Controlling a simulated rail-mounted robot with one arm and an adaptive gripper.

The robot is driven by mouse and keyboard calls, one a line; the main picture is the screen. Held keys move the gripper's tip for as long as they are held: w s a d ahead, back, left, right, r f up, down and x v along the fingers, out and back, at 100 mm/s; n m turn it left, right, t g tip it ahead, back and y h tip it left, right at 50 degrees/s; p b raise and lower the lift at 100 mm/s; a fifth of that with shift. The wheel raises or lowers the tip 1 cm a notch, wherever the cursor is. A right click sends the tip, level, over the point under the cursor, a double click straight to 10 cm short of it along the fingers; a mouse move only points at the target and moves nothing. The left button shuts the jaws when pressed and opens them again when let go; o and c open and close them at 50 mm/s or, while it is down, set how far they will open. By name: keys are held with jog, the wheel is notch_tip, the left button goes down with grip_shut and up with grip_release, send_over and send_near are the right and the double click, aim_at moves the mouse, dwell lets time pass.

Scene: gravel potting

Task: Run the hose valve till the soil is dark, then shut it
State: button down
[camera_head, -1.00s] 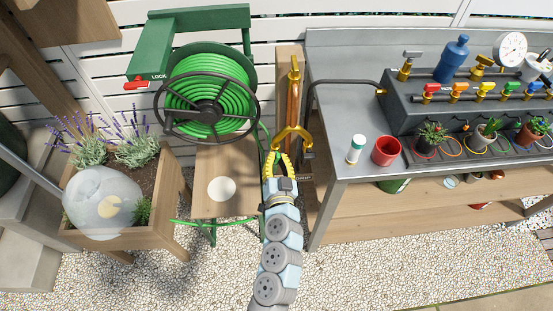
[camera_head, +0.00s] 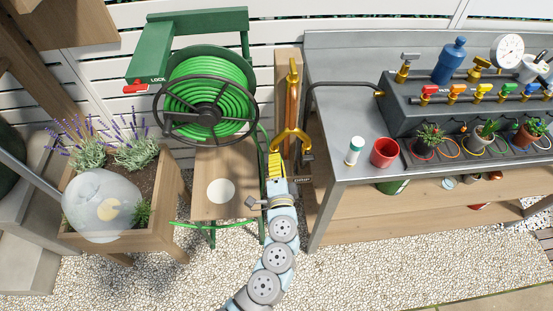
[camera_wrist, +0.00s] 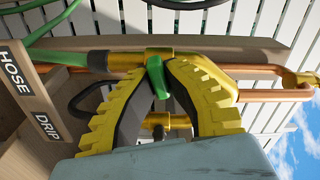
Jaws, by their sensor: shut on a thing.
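The hose valve (camera_wrist: 159,52) is a brass fitting on a copper pipe, with a green lever (camera_wrist: 157,78). In the wrist view my gripper (camera_wrist: 156,80) has its yellow toothed fingers on both sides of the lever, shut on it near the tips. In the head view my gripper (camera_head: 276,160) is at the foot of the copper standpipe (camera_head: 292,95); the lever is hidden there. A green hose (camera_wrist: 70,58) joins the valve on the left. The soil (camera_head: 168,178) shows brown in the wooden planter (camera_head: 172,208), among lavender. Its wetness is unclear.
A clear cloche (camera_head: 103,205) covers part of the planter. HOSE (camera_wrist: 14,80) and DRIP (camera_wrist: 47,126) labels sit by the pipes. The grey bench (camera_head: 345,160) with pots is close on the right.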

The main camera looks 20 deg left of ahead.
jog(key=shift+f+m+p, duration=0.15)
jog(key=shift+m+p, duration=0.2)
jog(key=shift+m, duration=1.15)
jog(key=c, duration=1.1)
grip_release()
jog(key=v, duration=1.2)
